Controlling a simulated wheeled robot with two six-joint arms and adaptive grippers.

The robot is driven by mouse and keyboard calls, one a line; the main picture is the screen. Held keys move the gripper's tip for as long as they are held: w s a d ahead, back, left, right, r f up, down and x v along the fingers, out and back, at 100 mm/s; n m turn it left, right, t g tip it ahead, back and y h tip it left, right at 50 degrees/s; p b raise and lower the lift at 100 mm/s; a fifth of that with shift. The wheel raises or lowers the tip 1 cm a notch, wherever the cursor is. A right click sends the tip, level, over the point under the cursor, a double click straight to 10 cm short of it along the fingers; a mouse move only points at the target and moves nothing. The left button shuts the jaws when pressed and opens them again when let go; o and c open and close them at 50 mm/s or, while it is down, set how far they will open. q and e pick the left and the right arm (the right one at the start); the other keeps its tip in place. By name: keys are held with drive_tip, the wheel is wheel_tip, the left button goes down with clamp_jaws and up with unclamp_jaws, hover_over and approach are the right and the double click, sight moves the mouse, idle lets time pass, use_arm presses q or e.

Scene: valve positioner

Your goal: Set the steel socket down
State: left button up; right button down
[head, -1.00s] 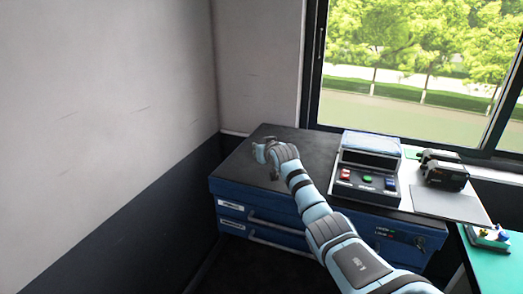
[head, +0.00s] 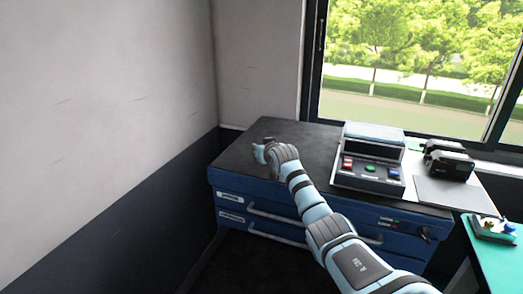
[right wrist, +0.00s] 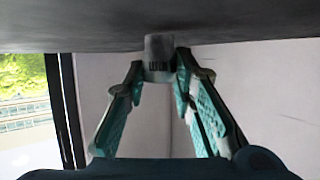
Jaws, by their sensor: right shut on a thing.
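The steel socket (right wrist: 160,50) is a short grey cylinder in the right wrist view. It sits between the fingertips of my right gripper (right wrist: 160,72), which is shut on it. The socket's far end is at the dark bench top (right wrist: 60,38), which fills the top of that view; I cannot tell whether it touches or is just clear. In the head view my right gripper (head: 262,152) is over the left part of the black bench top (head: 235,160). The socket is not clear there. My left gripper is not in view.
A control box (head: 370,172) with red, green and blue buttons stands right of my right arm. Black devices (head: 446,162) and a grey mat (head: 452,192) lie further right. A green surface (head: 500,258) is at the right edge. The wall is left of the bench.

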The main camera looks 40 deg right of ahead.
drive_tip(key=shift+f, duration=0.25)
drive_tip(key=c, duration=1.3)
unclamp_jaws()
drive_tip(key=v, duration=1.2)
